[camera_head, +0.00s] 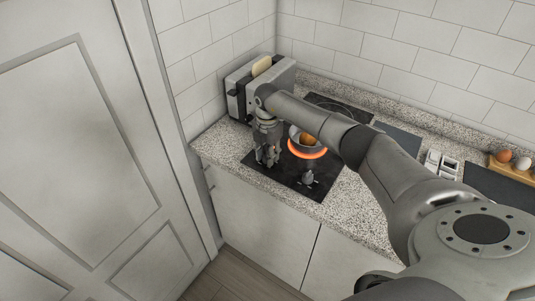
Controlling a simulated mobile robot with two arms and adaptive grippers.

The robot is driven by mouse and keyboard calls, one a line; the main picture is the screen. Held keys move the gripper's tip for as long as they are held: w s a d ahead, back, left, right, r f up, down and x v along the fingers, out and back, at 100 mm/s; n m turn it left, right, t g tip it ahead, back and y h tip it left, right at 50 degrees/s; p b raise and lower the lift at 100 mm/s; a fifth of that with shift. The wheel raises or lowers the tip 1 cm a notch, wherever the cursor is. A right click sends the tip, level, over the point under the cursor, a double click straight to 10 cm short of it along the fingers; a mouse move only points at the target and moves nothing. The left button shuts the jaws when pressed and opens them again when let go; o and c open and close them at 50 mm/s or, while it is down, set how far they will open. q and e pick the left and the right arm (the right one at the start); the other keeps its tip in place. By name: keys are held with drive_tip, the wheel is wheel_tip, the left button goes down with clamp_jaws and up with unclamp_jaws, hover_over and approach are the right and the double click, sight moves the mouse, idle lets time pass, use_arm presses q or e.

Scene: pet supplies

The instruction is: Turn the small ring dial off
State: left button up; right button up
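The black hob (322,188) is set into the counter, with a glowing orange ring (309,154) on it. A small pot (296,133) with something orange-brown in it stands on that ring. A grey dial (307,178) sits on the hob's front part, right of my gripper. My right gripper (267,160) points down over the hob's left front part, left of the pot. Its fingers are small here, and I cannot tell whether they are open or touch a dial. Anything directly behind them is hidden. I cannot tell which dial belongs to the small ring. My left gripper is not in view.
A toaster (237,99) with bread (262,66) stands behind my gripper against the wall. My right arm crosses above the counter. White holders (441,163) and a wooden tray (496,166) with eggs (523,163) are at the right. A white door (75,150) is at the left.

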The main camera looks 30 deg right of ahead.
drive_tip(key=c, duration=0.4)
